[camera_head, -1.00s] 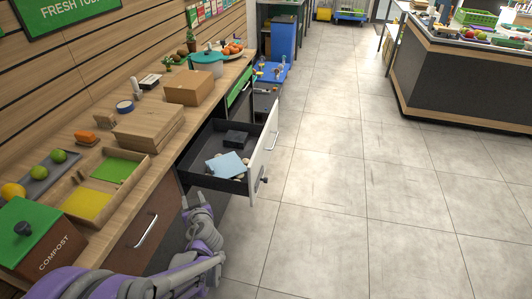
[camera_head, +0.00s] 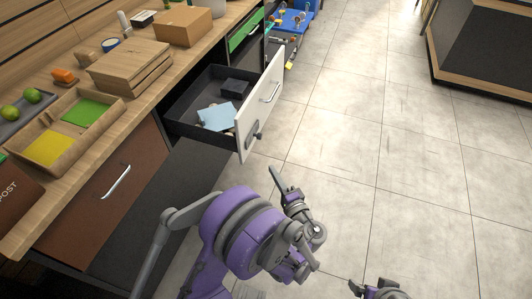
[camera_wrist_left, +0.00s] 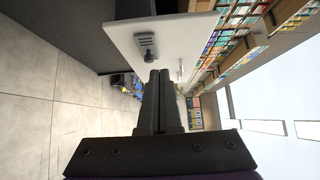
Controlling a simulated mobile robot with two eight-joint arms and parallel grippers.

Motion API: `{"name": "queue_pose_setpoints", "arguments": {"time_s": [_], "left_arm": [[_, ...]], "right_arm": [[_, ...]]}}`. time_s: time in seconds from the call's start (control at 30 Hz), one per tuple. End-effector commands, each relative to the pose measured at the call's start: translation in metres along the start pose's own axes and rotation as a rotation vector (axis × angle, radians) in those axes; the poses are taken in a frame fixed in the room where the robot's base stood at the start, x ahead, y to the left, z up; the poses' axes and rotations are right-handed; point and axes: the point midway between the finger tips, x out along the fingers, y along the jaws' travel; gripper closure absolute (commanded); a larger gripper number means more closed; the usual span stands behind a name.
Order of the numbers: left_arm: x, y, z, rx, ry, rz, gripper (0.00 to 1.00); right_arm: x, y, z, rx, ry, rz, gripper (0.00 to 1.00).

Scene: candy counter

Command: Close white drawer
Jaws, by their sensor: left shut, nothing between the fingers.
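The white drawer (camera_head: 262,100) stands pulled out of the counter, its white front panel facing right. The panel has a metal handle (camera_head: 271,92) and a dark fitting with a knob (camera_head: 256,137) near its near end. My left gripper (camera_head: 274,172) is shut and empty, in front of the drawer's near end and apart from it in the head view. In the left wrist view the shut fingers (camera_wrist_left: 160,74) point toward the white panel (camera_wrist_left: 178,32) and its dark fitting (camera_wrist_left: 147,43). My right gripper (camera_head: 378,289) shows only partly at the bottom edge; its fingers are unclear.
The drawer holds a light blue item (camera_head: 217,117) and a dark box (camera_head: 235,87). A brown cabinet front (camera_head: 105,190) is nearer. A green-fronted drawer (camera_head: 243,38) and blue cart (camera_head: 291,20) are beyond. The tiled floor (camera_head: 375,130) to the right is clear.

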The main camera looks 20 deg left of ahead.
Motion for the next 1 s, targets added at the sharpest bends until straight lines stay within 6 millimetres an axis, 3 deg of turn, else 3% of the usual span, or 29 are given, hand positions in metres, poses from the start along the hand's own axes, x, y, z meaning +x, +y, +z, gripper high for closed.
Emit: {"name": "queue_pose_setpoints", "arguments": {"time_s": [0.17,0.53,0.7,1.0], "left_arm": [[0.024,-0.001,0.002,0.001,-0.006,-0.001,1.00],[0.102,0.000,0.002,-0.002,-0.004,0.001,1.00],[0.118,0.000,0.022,-0.001,-0.004,0.002,1.00],[0.127,-0.001,0.030,-0.002,-0.001,0.002,1.00]], "right_arm": [[0.001,0.000,0.000,0.000,0.000,0.000,0.09],[0.006,0.000,0.002,0.000,-0.002,0.000,0.09],[0.009,0.000,0.003,0.000,-0.003,0.000,0.09],[0.010,0.000,0.003,0.000,-0.004,0.000,0.09]]}}
